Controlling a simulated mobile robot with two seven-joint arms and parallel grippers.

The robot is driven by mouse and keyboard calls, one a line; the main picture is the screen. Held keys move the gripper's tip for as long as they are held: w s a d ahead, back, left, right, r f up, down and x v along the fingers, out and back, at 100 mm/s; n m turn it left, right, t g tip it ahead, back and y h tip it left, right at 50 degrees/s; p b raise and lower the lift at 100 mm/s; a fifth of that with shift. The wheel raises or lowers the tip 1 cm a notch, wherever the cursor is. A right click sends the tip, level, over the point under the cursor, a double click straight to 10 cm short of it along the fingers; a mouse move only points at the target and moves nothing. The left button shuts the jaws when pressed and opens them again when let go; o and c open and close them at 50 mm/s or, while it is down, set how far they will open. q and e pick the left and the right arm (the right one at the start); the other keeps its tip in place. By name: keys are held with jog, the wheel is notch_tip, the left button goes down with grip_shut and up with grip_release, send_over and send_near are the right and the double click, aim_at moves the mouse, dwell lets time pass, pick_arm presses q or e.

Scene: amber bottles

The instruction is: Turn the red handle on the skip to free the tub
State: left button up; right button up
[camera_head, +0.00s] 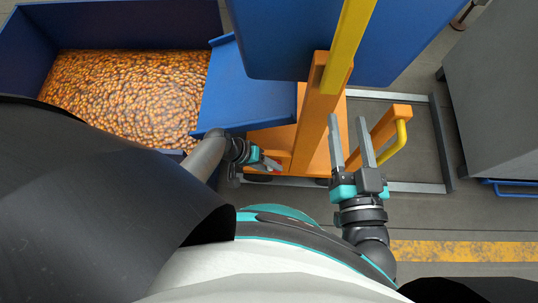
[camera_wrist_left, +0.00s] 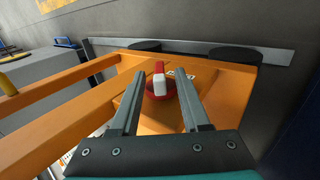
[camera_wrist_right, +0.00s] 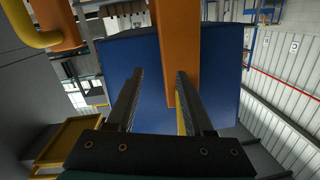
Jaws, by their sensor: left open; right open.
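The red handle (camera_wrist_left: 160,88), a round red knob with a white bar across it, is on the orange frame in the left wrist view. My left gripper (camera_wrist_left: 158,76) is open, with one finger on either side of the handle in that view; I cannot tell whether they touch it. In the head view my left gripper (camera_head: 266,161) is low by the orange frame (camera_head: 312,122), where only a little red shows. My right gripper (camera_head: 349,128) is open and empty, pointing up beside the orange post. The blue tub (camera_head: 285,40) is at the top.
A blue bin (camera_head: 100,22) full of amber bottles (camera_head: 128,95) stands at the left. A yellow hand bar (camera_head: 400,140) and an orange arm are right of my right gripper. A grey cabinet (camera_head: 495,95) stands at the right. The floor below it is clear, with a yellow stripe (camera_head: 465,251).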

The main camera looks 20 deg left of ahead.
pick_arm(q)
jog(key=shift+r, duration=0.15)
pick_arm(e)
jog(key=shift+f, duration=0.1)
pick_arm(q)
jog(key=shift+a+r, duration=0.1)
jog(key=shift+a, duration=0.05)
pick_arm(e)
jog(key=s+d+f+g+h+p, duration=0.1)
jog(key=s+d+g+h+p, duration=0.15)
jog(key=d+g, duration=0.3)
jog(key=s+d+f+g+h+p, duration=0.2)
jog(key=d+g+h+p, duration=0.15)
jog(key=d+g, duration=0.2)
pick_arm(q)
jog(key=p+v, duration=0.3)
jog(key=v, duration=1.1)
jog(key=shift+a+r+p, duration=0.2)
jog(key=shift+r+p, duration=0.1)
jog(key=shift+p, duration=0.05)
pick_arm(e)
notch_tip(320, 180, down, 6)
jog(key=g, duration=0.1)
jog(key=shift+s, duration=0.2)
